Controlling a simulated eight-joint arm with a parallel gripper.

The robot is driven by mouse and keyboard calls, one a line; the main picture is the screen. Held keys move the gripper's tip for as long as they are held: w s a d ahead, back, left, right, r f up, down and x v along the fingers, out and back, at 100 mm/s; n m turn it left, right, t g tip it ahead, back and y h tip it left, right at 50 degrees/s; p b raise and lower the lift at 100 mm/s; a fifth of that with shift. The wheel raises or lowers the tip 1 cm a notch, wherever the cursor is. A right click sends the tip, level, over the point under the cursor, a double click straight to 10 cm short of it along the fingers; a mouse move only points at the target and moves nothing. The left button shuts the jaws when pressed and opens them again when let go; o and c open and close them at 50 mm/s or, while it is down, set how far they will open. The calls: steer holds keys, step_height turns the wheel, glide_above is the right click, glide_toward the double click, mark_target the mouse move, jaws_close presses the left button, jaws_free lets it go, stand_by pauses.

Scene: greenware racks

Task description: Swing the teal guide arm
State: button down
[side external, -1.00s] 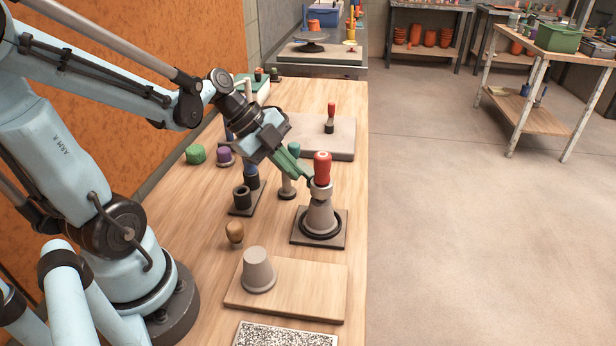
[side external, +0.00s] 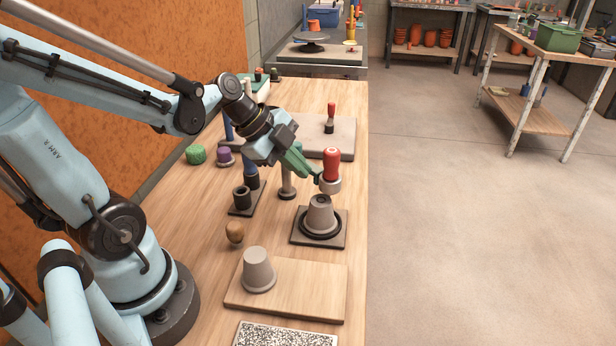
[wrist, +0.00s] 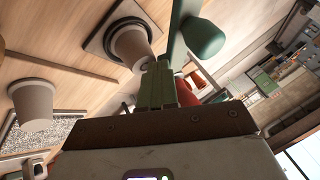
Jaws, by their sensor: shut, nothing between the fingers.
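The teal guide arm (wrist: 176,38) shows in the wrist view as a bar with a rounded teal end piece (wrist: 204,36), just beyond my fingertips. In the side view it is mostly hidden behind my gripper (side external: 316,177). My gripper's green fingers are shut with nothing between them, and their tips are close against the red-handled piece (side external: 331,164). Whether they touch the arm or the handle I cannot tell.
The cup stands on a dark square base (side external: 300,238). Another upturned cup (side external: 258,268) stands on a wooden board (side external: 315,295). A brown knob (side external: 234,232) and a dark socket holder (side external: 241,198) are to the left. The bench's right edge is close.

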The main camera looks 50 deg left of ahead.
mark_target(315, 167)
steer(key=shift+w+d+n+t+y, duration=0.15)
steer(key=shift+w+n+y, duration=0.25)
steer(key=shift+w+n, duration=0.25)
steer(key=shift+w+d+n+t+y, duration=0.15)
steer(key=shift+w+n+y, duration=0.3)
steer(key=shift+n, duration=0.3)
steer(key=shift+w+a+n+y, duration=0.2)
steer(key=shift+w+n+y, duration=0.65)
steer(key=shift+n, duration=0.35)
steer(key=w+a+n+g+y, duration=0.4)
steer(key=w+a+n+y, duration=0.2)
steer(key=n, duration=0.7)
steer(key=shift+w+a+y, duration=0.3)
steer(key=shift+w+a, duration=0.2)
steer(key=shift+a, duration=0.3)
